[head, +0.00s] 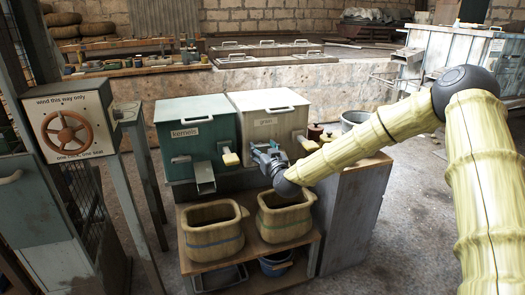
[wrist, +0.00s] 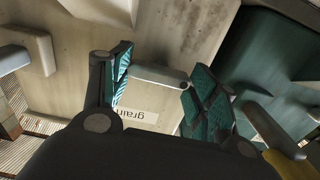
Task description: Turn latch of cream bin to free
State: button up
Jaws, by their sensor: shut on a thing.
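The cream bin (head: 266,113), labelled "grain", stands at the right of the paired bins; its front also fills the middle of the wrist view (wrist: 75,72). My gripper (head: 262,152) is at the bin's front, below the label. In the wrist view, where the label is upside down, the teal-padded fingers of my gripper (wrist: 158,70) stand on either side of the latch (wrist: 155,77), a pale bar with a dark round end at right. The gripper is shut on this latch. In the head view the gripper hides the latch, so its turn is hard to read there.
A green bin (head: 196,131) labelled "kernels" stands close at left, with a chute (head: 204,178) and a yellow-tipped lever (head: 230,156). A red handwheel (head: 64,134) is at left. The floor at right is open.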

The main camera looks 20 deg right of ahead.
jog(key=m, duration=0.4)
jog(key=shift+p, duration=0.3)
jog(key=m, duration=0.4)
jog(key=shift+f+m, duration=0.1)
jog(key=shift+m, duration=0.3)
jog(key=m+b, duration=0.1)
jog(key=m, duration=0.4)
jog(key=shift+m+b, duration=0.8)
jog(key=shift+m, duration=1.2)
jog(key=o, duration=1.1)
